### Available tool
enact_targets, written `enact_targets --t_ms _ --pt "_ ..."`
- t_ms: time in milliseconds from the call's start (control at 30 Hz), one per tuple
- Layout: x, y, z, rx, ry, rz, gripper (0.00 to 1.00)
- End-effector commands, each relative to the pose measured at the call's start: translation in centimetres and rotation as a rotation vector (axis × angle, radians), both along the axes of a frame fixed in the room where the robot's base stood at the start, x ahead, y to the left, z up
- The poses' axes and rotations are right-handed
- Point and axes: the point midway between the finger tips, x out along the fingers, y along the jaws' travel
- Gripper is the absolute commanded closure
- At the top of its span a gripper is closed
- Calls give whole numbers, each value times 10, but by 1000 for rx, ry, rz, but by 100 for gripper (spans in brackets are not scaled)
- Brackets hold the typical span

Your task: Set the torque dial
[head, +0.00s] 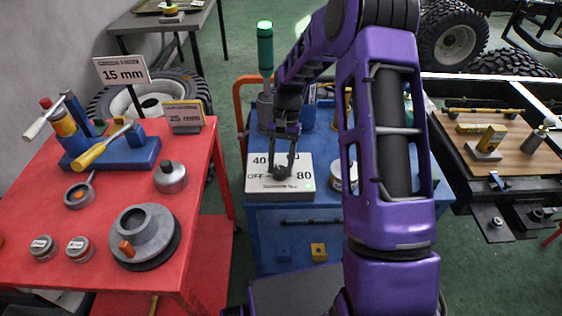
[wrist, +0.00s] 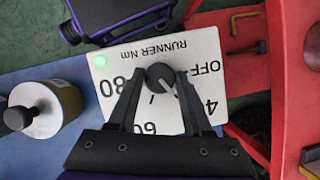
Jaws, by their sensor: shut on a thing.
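The torque runner's white panel (head: 262,187) lies on top of the blue cart, marked OFF, 40, 60 and 80, with 60 hidden in the head view. In the wrist view the panel (wrist: 205,48) reads upside down, "RUNNER Nm". Its round black dial (wrist: 160,77) sits in the middle, with a pale line on it that seems to run to the lower right, between 60 and 40; the exact setting is hard to tell. My gripper (head: 281,170) points down, its two fingers shut on the dial from both sides. A green lamp (wrist: 100,60) glows at a panel corner.
A pale cylinder with a brass band (wrist: 45,105) stands close beside the panel. The blue cart (head: 300,230) stands between a red bench (head: 100,225) with tools and parts at left and a wooden-topped table (head: 510,150) at right.

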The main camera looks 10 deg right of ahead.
Motion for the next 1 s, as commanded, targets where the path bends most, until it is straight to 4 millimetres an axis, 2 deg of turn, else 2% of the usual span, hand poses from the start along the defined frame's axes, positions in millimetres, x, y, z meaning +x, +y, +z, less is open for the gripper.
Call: enact_targets --t_ms 700,1000 --pt "2 4 1 -3 -4 680 100" --pt "1 5 0 -2 -4 915 100"
